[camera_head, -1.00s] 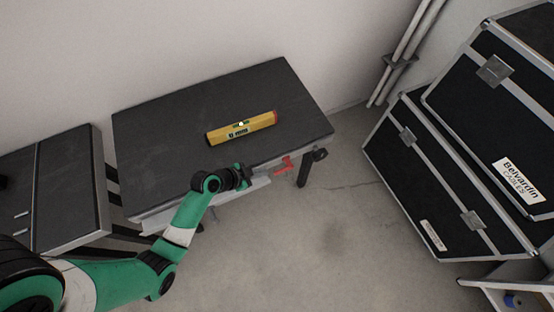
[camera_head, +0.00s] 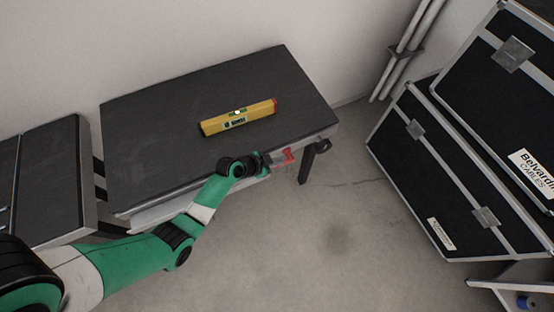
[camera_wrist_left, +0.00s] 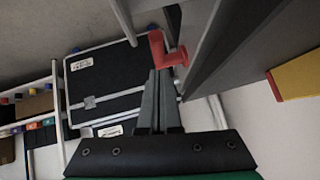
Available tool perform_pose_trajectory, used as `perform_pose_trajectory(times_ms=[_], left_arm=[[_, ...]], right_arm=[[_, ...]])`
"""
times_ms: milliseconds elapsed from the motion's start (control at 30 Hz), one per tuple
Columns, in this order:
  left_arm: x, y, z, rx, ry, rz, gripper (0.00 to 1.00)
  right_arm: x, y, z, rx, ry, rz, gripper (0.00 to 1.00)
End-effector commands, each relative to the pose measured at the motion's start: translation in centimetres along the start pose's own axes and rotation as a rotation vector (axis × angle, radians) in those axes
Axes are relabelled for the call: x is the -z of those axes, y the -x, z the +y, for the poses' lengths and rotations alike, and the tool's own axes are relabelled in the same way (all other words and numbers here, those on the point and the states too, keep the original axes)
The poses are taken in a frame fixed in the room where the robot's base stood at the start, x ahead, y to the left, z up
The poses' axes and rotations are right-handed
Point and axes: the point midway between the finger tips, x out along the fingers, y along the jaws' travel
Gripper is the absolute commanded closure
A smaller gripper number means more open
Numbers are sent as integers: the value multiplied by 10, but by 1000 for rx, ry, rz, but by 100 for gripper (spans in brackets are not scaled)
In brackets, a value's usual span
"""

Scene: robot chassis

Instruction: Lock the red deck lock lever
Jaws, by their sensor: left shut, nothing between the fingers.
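The red deck lock lever (camera_head: 287,156) sticks out from the front edge of the black-topped deck (camera_head: 150,130), near its right end. In the left wrist view the red lever (camera_wrist_left: 170,50) stands just beyond the fingertips. My left gripper (camera_head: 268,160) is right beside the lever, on its left side in the head view. In the left wrist view my left gripper (camera_wrist_left: 156,75) is shut with its fingers together and nothing between them. The fingertips look very close to the lever; I cannot tell if they touch it. My right gripper is not in view.
A yellow level (camera_head: 238,117) lies on the deck. Another dark deck section (camera_head: 50,170) stands at the left. Black flight cases (camera_head: 430,170) stand at the right. The floor (camera_head: 330,230) between deck and cases is clear.

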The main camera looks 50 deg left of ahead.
Motion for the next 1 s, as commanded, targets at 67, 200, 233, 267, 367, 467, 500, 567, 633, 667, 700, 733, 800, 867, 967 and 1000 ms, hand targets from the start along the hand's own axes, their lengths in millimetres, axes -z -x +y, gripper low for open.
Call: perform_pose_trajectory(times_ms=[67,200,233,267,367,467,500,567,633,667,700,733,800,867,967,1000], left_arm=[[-8,-8,0,1,2,2,100],[-12,-12,0,1,-1,1,100],[-12,-12,0,1,-1,1,100],[-12,-12,0,1,-1,2,100],[-12,-12,-1,1,-1,2,100],[-12,-12,0,1,-1,2,100],[-12,-12,0,1,0,2,100],[-16,-14,0,1,0,1,100],[-24,-18,2,0,1,1,100],[-27,-20,3,0,1,2,100],[-29,-22,4,0,0,2,100],[-30,-24,4,0,0,2,100],[-30,-23,4,0,0,2,100],[-28,-22,3,0,0,2,100],[-28,-21,3,0,0,2,100],[-28,-21,3,0,0,2,100]], right_arm=[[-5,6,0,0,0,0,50],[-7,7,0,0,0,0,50],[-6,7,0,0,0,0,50],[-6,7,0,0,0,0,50],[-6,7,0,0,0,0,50],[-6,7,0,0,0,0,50],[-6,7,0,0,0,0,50],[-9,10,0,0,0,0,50],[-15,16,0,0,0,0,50],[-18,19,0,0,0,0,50],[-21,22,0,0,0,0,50],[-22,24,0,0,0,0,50],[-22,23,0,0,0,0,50],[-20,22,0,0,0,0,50],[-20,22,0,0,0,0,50],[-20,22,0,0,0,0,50]])
